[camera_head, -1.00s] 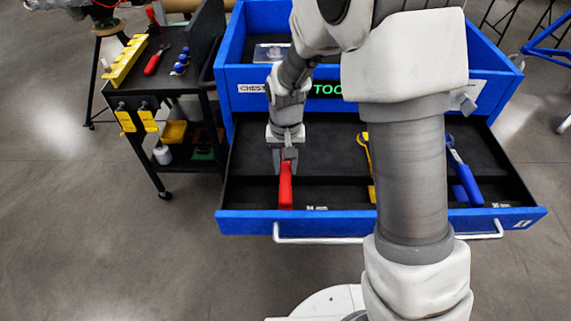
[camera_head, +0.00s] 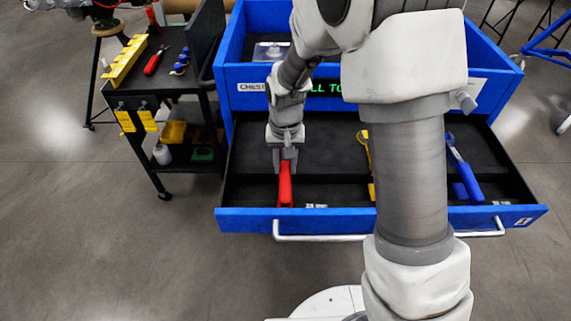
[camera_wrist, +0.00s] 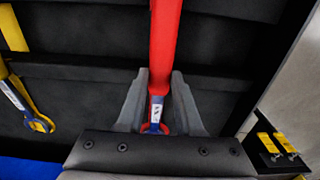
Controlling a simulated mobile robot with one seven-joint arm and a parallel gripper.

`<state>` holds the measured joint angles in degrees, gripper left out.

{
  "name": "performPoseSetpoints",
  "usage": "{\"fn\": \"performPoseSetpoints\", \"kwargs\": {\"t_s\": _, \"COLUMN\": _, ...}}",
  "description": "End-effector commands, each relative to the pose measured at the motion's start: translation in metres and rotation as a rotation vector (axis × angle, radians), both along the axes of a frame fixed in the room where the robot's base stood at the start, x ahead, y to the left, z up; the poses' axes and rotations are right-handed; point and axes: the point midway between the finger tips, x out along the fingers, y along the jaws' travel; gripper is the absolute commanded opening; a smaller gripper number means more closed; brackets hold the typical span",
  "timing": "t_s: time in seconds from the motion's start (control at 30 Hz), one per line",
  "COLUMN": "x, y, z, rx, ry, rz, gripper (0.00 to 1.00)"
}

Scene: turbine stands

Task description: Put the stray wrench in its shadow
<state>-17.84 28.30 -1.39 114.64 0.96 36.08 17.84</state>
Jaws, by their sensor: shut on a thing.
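A red-handled wrench (camera_head: 285,188) is at the left of the open drawer, its handle towards the drawer's front. My gripper (camera_head: 284,167) is shut on it from above. In the wrist view the red wrench (camera_wrist: 163,50) runs between the two fingers, with its ring end near the palm. Whether it touches the drawer floor I cannot tell. A yellow wrench (camera_head: 364,150) lies in the drawer's middle, partly behind my arm. It also shows in the wrist view (camera_wrist: 18,92). A blue wrench (camera_head: 464,175) lies at the right. The shadow under the red wrench is hidden.
The blue drawer front (camera_head: 250,222) with its handle rail (camera_head: 320,239) stands nearest me. The blue chest (camera_head: 245,92) rises behind. A black cart (camera_head: 195,75) stands at the left, with a red-handled tool (camera_head: 152,64) and a yellow rack (camera_head: 124,60) on top. The floor at front left is clear.

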Motion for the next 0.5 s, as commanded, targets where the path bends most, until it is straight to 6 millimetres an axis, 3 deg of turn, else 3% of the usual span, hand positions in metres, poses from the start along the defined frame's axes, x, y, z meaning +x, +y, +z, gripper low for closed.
{"fn": "performPoseSetpoints", "kwargs": {"t_s": 0.07, "x": -0.0076, "y": -0.001, "z": -0.0104, "rx": -0.005, "ry": 0.023, "rz": 0.001, "gripper": 0.0}}
{"fn": "performPoseSetpoints", "kwargs": {"t_s": 0.1, "x": -0.0077, "y": -0.001, "z": -0.0104, "rx": -0.005, "ry": 0.023, "rz": 0.001, "gripper": 0.36}}
{"fn": "performPoseSetpoints", "kwargs": {"t_s": 0.27, "x": -0.0073, "y": -0.0008, "z": -0.0102, "rx": -0.005, "ry": 0.022, "rz": 0.002, "gripper": 0.65}}
{"fn": "performPoseSetpoints", "kwargs": {"t_s": 0.3, "x": -0.0072, "y": -0.0008, "z": -0.01, "rx": -0.005, "ry": 0.022, "rz": 0.002, "gripper": 0.69}}
{"fn": "performPoseSetpoints", "kwargs": {"t_s": 0.5, "x": -0.0071, "y": -0.0027, "z": -0.0094, "rx": -0.007, "ry": 0.023, "rz": -0.001, "gripper": 0.69}}
